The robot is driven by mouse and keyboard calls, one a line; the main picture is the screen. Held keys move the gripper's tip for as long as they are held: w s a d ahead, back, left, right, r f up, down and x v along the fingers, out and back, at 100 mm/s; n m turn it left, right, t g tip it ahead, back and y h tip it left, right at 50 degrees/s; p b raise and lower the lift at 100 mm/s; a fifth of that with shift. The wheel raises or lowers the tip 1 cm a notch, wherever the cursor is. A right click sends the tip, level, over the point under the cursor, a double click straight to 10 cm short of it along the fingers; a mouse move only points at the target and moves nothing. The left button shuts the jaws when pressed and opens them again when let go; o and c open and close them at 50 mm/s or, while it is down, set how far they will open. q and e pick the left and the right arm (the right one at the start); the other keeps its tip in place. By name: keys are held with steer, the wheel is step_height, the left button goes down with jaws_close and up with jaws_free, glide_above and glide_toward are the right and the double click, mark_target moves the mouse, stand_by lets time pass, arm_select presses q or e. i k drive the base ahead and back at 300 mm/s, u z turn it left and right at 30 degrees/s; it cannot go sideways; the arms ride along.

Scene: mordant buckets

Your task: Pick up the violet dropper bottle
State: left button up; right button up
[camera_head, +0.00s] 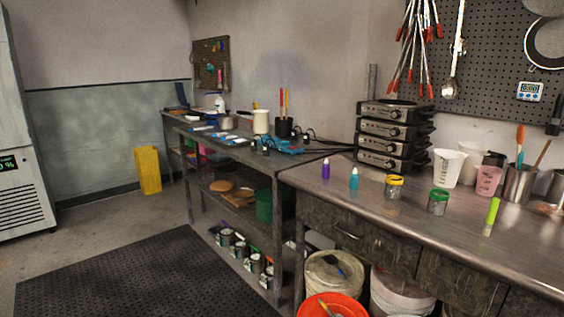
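The violet dropper bottle (326,169) stands upright on the metal counter (400,217), near its left end. It is small, with a pale tip. A teal dropper bottle (354,179) stands just to its right, apart from it. Neither of my grippers shows in the head view, so their state is hidden.
Right of the bottles stand a yellow-lidded jar (394,188), a green-lidded jar (437,202) and a bright green marker-like stick (491,216). Stacked grey units (394,135) stand behind. Buckets sit below, including an orange one (336,305). A dark mat (140,277) covers the floor at left.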

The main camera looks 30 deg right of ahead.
mark_target(326, 168)
steer(key=z, duration=0.5)
steer(key=i, duration=1.1)
steer(key=z, duration=1.05)
